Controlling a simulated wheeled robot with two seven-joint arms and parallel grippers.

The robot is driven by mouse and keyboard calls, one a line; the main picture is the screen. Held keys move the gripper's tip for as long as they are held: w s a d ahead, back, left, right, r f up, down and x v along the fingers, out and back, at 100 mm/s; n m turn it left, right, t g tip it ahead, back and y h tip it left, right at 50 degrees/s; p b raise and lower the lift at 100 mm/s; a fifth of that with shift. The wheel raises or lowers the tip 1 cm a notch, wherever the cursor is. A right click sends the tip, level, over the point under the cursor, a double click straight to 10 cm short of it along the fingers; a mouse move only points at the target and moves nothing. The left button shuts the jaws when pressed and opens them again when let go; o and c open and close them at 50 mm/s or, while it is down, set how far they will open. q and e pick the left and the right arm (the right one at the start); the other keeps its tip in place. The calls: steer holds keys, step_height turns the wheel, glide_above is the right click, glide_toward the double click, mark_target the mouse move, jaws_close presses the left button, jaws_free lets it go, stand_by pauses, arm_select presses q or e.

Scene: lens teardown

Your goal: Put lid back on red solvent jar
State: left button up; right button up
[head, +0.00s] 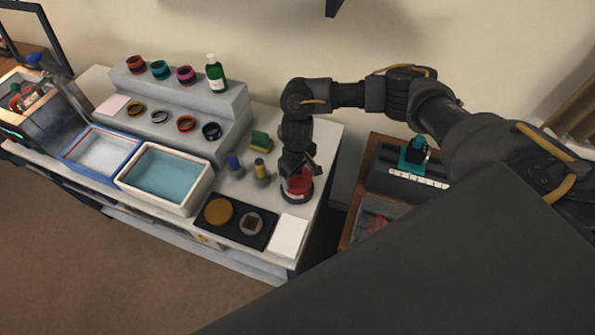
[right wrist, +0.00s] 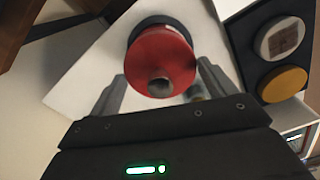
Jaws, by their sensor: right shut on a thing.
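The red solvent jar (head: 297,194) stands near the right end of the white bench, with a dark base ring. My right gripper (head: 300,172) is directly over it, pointing down. In the right wrist view the red lid (right wrist: 160,62) with a dark round knob lies between the two fingers of my right gripper (right wrist: 163,84), which is shut on it. A dark ring shows behind the red lid. Whether the lid is seated on the jar or slightly above it, I cannot tell. My left gripper is not in view.
A black mat (head: 233,233) with an amber disc and a grey disc lies in front, beside a white pad (head: 289,236). Small blue-topped and yellow-topped bottles (head: 261,172) and a sponge (head: 260,141) stand left of the jar. A blue-water tray (head: 206,195) is farther left.

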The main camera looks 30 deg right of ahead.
steer(key=shift+p, duration=0.5)
stand_by(0.5)
steer(key=o, duration=0.9)
steer(key=shift+c, duration=0.2)
step_height(320, 180, up, 2)
steer(key=p, duration=0.3)
steer(key=shift+r, duration=0.25)
steer(key=shift+r+p, duration=1.1)
steer(key=shift+r, duration=1.1)
jaws_close()
